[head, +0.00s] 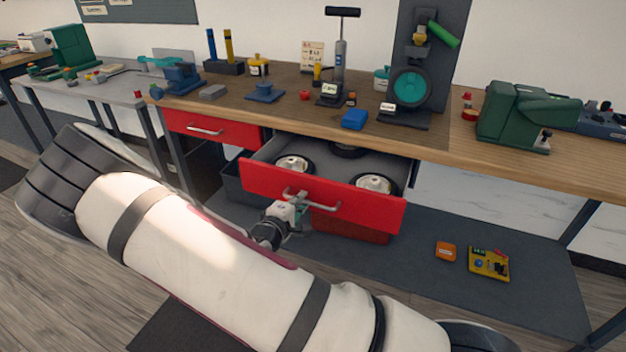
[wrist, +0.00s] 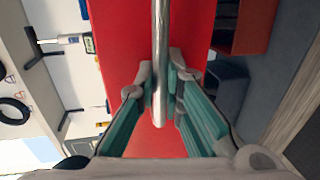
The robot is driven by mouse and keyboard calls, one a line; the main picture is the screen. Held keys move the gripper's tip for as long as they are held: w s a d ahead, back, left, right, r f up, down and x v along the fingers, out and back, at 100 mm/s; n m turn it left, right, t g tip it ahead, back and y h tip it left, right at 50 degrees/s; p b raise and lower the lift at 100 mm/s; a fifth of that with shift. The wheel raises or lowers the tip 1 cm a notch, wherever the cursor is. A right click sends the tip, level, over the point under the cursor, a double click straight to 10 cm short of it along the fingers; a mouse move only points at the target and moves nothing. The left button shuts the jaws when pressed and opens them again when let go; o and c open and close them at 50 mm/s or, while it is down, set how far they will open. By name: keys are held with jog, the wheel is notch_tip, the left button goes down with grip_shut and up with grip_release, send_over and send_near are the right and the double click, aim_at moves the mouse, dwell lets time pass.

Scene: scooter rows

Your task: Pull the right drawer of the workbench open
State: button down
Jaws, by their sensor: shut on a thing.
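The right drawer (head: 355,210) of the workbench (head: 440,135) has a red front and stands pulled out, with several small wheels (head: 293,163) showing inside. Its metal handle (head: 325,205) runs across the front. My gripper (head: 290,207) is at the left part of this handle. In the wrist view, the handle (wrist: 160,50) passes between the fingertips of my gripper (wrist: 168,88), which are shut on it, with the red drawer front (wrist: 118,50) behind. The left drawer (head: 212,128) is red and shut.
The benchtop carries a blue box (head: 354,118), a floor pump (head: 340,60) and a green machine (head: 520,115). An orange box (head: 446,251) and a yellow tray (head: 489,263) lie on the dark floor mat (head: 520,225). The mat is clear around them.

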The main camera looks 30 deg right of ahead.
jog(key=f+p+v, duration=0.2)
jog(key=v, duration=0.7)
jog(key=f+p+v, duration=0.2)
jog(key=v, duration=0.8)
jog(key=shift+s+a+p, duration=0.3)
jog(key=shift+s+a, duration=0.05)
jog(key=shift+a, duration=0.2)
jog(key=c, duration=1.7)
grip_release()
jog(key=v, duration=1.2)
jog(key=shift+f, duration=0.1)
